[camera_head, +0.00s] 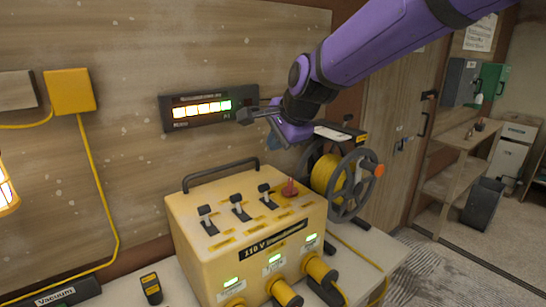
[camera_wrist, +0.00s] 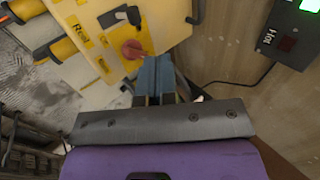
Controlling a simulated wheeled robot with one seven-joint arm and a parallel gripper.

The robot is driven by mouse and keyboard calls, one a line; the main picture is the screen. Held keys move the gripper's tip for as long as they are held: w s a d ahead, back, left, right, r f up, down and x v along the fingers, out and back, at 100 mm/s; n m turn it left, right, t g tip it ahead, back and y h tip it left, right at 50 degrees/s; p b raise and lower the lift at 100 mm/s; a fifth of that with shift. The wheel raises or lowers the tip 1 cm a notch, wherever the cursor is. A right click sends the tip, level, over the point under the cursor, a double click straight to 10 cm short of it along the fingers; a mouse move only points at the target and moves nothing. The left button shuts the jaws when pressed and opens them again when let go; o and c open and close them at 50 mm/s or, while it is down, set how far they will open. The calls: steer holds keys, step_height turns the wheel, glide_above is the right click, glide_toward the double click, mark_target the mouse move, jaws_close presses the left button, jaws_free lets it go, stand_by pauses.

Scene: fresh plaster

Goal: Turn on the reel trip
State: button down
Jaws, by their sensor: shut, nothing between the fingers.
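The yellow transformer box (camera_head: 190,250) stands on the bench with a row of black toggle switches on top. The toggle switch nearest the red knob (camera_head: 290,188) is the rightmost one (camera_head: 265,190). In the wrist view a black switch (camera_wrist: 128,15) lies beside a label (camera_wrist: 82,30) that appears to read "Reel", and the red knob (camera_wrist: 132,50) is close to my fingertips. My gripper (camera_head: 272,141) is above and behind the box top, shut and empty. Its blue fingers (camera_wrist: 154,75) are together in the wrist view. Whether the reel switch is on is unclear.
A cable reel (camera_head: 326,175) with yellow cable stands right of the box. A carry handle (camera_head: 220,172) rises at the box's back edge. A wall panel (camera_head: 168,118) shows lit amber and green bars. Green lights glow above the front sockets (camera_head: 285,292).

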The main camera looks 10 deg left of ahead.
steer(key=r, duration=0.4)
steer(key=shift+s+d, duration=0.35)
steer(key=shift+d, duration=0.05)
steer(key=shift+d+r, duration=0.1)
steer(key=s+d+r+n+h, duration=0.15)
steer(key=s+d, duration=0.25)
steer(key=d, duration=1)
steer(key=s+d+r+n+h, duration=0.1)
steer(key=s+d+r+n, duration=0.25)
steer(key=d, duration=1.05)
steer(key=s+d+f+n+h, duration=0.1)
steer(key=s+d+f, duration=0.2)
steer(key=s+d, duration=0.4)
steer(key=s+d+f+n+h, duration=0.2)
steer(key=s+d+f, duration=0.2)
steer(key=s+d, duration=0.3)
steer(key=s, duration=0.4)
steer(key=shift+s+d, duration=0.2)
steer(key=shift+s, duration=0.1)
